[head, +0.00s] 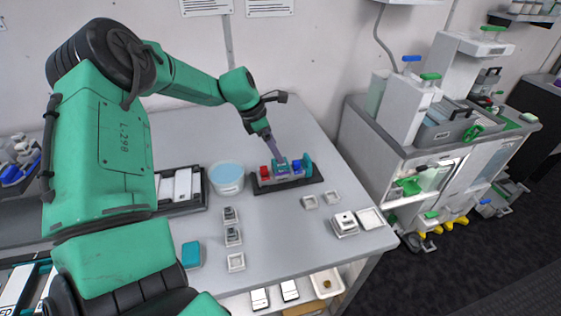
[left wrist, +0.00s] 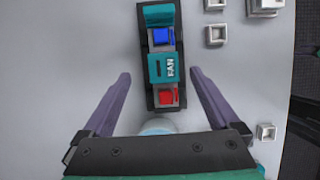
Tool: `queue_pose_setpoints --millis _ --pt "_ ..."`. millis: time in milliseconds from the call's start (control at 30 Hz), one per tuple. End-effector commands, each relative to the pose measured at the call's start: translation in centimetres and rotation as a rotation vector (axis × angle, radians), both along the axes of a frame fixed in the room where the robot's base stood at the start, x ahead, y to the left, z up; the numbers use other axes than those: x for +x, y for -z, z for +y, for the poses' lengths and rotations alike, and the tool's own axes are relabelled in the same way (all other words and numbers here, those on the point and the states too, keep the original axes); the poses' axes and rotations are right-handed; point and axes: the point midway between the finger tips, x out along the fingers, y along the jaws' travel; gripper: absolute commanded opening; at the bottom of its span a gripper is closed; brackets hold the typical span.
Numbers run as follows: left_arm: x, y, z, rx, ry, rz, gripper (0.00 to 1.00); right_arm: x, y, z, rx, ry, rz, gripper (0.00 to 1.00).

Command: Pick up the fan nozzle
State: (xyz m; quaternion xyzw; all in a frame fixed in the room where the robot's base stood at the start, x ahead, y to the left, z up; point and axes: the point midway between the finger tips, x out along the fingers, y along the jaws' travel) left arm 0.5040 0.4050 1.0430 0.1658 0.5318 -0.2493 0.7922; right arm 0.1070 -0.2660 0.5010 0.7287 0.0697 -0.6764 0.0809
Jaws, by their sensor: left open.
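The fan nozzle (left wrist: 160,67) is a teal block marked "FAN" in the left wrist view. It sits in a dark rack (left wrist: 150,104) between a blue piece (left wrist: 163,37) and a red piece (left wrist: 168,97). My left gripper (left wrist: 160,73) is open, with one purple finger on each side of the rack and a gap to each side. In the head view the gripper (head: 279,156) reaches down over the rack (head: 290,184), and its fingers partly hide the fan nozzle (head: 281,169). My right gripper is not in view.
Another teal piece (head: 308,164) stands at the rack's right end. A tub of light blue liquid (head: 227,177) stands close on the left. Small white square holders (head: 233,236) and a teal box (head: 191,254) are nearer the front. The grey tabletop (head: 290,235) has clear room in front of the rack.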

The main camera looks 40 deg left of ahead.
Motion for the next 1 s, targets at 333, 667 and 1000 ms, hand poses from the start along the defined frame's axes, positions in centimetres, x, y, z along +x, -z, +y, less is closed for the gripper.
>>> queue_pose_setpoints --millis 333,667,1000 --pt "0.7 4.9 -0.9 0.001 -0.002 0.002 0.95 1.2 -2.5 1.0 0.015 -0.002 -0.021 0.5" --pt "0.8 5.1 -1.0 0.001 -0.002 -0.002 0.53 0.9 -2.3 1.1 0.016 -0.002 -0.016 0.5" --pt "0.8 5.0 -1.0 0.0 -0.002 -0.002 0.06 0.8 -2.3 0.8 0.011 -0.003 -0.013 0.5"
